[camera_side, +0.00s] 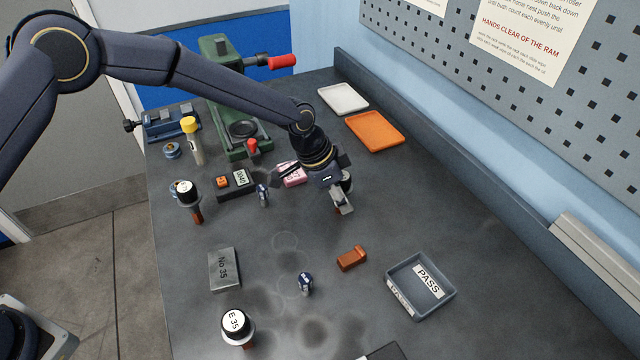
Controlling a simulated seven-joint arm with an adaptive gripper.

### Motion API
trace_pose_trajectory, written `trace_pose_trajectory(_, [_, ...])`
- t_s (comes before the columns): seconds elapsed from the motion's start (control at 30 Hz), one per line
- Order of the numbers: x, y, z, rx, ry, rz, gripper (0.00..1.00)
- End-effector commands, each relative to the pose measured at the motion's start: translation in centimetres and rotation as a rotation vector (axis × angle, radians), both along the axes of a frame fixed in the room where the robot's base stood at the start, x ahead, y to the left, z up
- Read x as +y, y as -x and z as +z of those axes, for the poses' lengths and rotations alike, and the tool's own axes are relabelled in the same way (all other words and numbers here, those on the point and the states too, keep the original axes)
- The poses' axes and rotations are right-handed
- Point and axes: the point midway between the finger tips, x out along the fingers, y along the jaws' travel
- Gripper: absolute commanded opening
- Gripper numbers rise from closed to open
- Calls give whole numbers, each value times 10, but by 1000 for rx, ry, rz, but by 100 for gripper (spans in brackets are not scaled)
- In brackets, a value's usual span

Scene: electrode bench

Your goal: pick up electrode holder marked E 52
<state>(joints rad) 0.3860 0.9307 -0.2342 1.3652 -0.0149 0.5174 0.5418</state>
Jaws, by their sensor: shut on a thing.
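My gripper (338,194) is at the middle of the bench, pointing down, with its fingers shut on a holder. The held holder (339,211) is mostly hidden by the fingers. A copper-brown lower end shows under them, close to the bench top, and a dark, pale-edged part shows beside them. Its marking is hidden, and I cannot tell whether it touches the bench. A similar holder with a white-topped black cap and copper stem (187,193) stands at the left, its marking too small to read. Another, marked E 35 (235,324), stands at the front left.
A green press (221,60) stands at the back. A pink block (292,174) lies just left of my gripper. A grey block marked No 35 (224,270), a copper block (352,258) and a PASS tray (447,302) lie nearer. Orange (376,131) and white trays (343,98) lie behind.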

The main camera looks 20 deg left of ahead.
Motion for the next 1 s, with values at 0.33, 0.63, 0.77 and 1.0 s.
trace_pose_trajectory(0.33, [0,-1,1,-2,2,0,0])
trace_pose_trajectory(0.63, [-1,-1,2,-4,2,1,0])
trace_pose_trajectory(0.77, [-1,-1,7,-5,3,0,0])
trace_pose_trajectory(1.0, [3,5,42,-5,3,1,0])
